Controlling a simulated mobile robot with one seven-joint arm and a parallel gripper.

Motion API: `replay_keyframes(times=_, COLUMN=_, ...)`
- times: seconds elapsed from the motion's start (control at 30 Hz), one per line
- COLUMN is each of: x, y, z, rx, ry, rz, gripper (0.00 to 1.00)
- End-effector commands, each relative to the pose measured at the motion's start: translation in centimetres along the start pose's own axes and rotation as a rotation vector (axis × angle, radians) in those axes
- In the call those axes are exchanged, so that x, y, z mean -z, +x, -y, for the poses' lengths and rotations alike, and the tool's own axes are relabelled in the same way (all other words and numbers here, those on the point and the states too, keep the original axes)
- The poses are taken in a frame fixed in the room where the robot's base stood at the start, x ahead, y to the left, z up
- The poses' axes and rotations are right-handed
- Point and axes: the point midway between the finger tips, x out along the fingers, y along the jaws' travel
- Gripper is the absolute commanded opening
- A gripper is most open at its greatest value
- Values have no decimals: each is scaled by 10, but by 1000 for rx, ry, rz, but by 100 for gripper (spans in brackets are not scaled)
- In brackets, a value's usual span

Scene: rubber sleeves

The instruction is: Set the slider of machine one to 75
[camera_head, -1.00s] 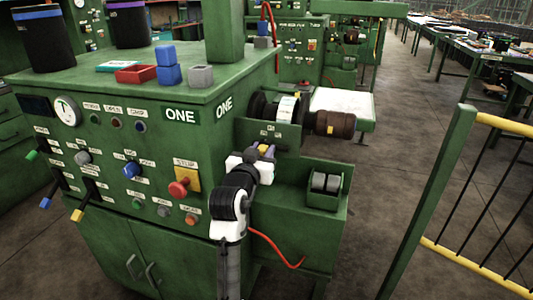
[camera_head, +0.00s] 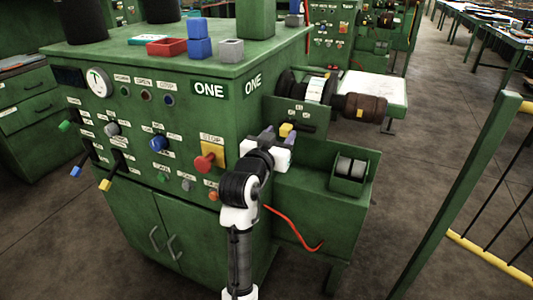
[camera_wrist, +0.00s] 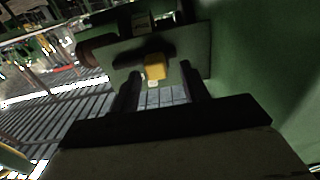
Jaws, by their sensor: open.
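Machine one (camera_head: 190,120) is the green cabinet with two "ONE" labels. Its slider has a small yellow knob (camera_head: 287,130) on the right side panel, below the roller shaft. In the wrist view the yellow knob (camera_wrist: 155,68) stands out from a dark slot in a panel. My gripper (camera_head: 277,137) is open beside the knob. In the wrist view my open gripper (camera_wrist: 158,88) has a dark finger on either side, with the knob just ahead between them in the picture. I cannot tell whether either finger touches it. The slider's scale is too small to read.
A brown roller end (camera_head: 365,106) juts out above right of my gripper. A box with grey rollers (camera_head: 349,172) sits on the lower ledge. A red stop button (camera_head: 204,162) is at left. A red cable (camera_head: 295,230) hangs below. A yellow-railed fence (camera_head: 490,260) stands right.

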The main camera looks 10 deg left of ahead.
Motion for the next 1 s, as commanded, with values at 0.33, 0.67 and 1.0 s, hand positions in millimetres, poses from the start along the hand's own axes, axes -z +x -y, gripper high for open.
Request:
replay_keyframes(times=0.33, x=-2, y=-78, z=2, rx=5, ry=1, rz=-1, gripper=45)
replay_keyframes(times=0.67, x=0, y=-103, z=1, rx=3, ry=1, rz=0, gripper=45)
replay_keyframes(times=1.0, x=6, y=-105, z=8, rx=29, ry=2, rz=-24, gripper=45)
